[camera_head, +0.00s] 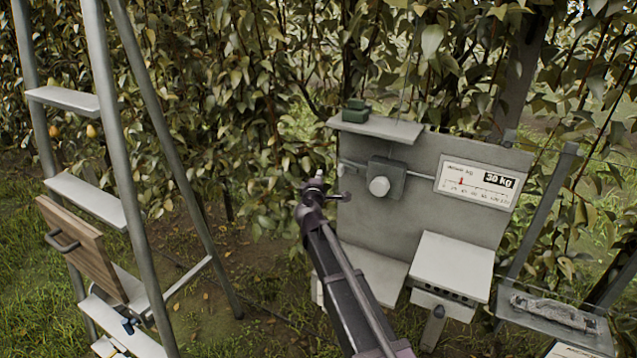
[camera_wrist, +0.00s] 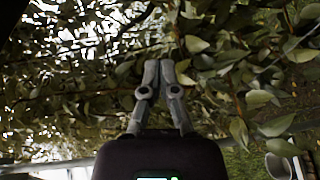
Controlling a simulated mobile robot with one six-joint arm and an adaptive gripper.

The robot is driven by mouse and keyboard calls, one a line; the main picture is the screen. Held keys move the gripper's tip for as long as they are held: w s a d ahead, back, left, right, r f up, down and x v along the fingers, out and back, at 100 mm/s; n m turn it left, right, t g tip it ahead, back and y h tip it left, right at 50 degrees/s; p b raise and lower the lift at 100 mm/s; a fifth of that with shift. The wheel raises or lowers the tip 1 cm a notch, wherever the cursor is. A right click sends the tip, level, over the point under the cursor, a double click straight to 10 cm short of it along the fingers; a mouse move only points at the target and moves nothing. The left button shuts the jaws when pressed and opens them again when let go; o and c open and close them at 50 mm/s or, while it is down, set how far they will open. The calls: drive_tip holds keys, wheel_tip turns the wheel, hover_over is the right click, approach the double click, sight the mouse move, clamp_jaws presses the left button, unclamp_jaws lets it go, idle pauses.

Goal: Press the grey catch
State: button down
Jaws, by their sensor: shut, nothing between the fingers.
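I cannot tell for certain whether this is the grey catch. My gripper shows in the wrist view (camera_wrist: 164,72). Its two fingers are together with nothing between them, and they point toward leaves, touching nothing that I can make out. In the head view my arm's end stands in front of the board's left side. The fingertips are not clear there.
The dial plate (camera_head: 477,187) has a red pointer and reads "30 KG". A white box (camera_head: 453,267) juts out at the board's lower right. A ladder (camera_head: 140,150) with a wooden panel (camera_head: 82,245) stands left. A grey tray (camera_head: 560,318) is at right. The hedge is close behind.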

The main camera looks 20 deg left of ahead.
sight(344, 169)
drive_tip(key=shift+w+d, duration=0.45)
drive_tip(key=shift+w, duration=0.3)
drive_tip(key=shift+w+d, duration=0.5)
drive_tip(key=shift+w, duration=0.3)
drive_tip(key=shift+w+d, duration=0.45)
drive_tip(key=shift+w, duration=0.3)
drive_tip(key=d, duration=0.4)
drive_tip(key=shift+s, duration=0.2)
drive_tip(key=shift+a, duration=0.25)
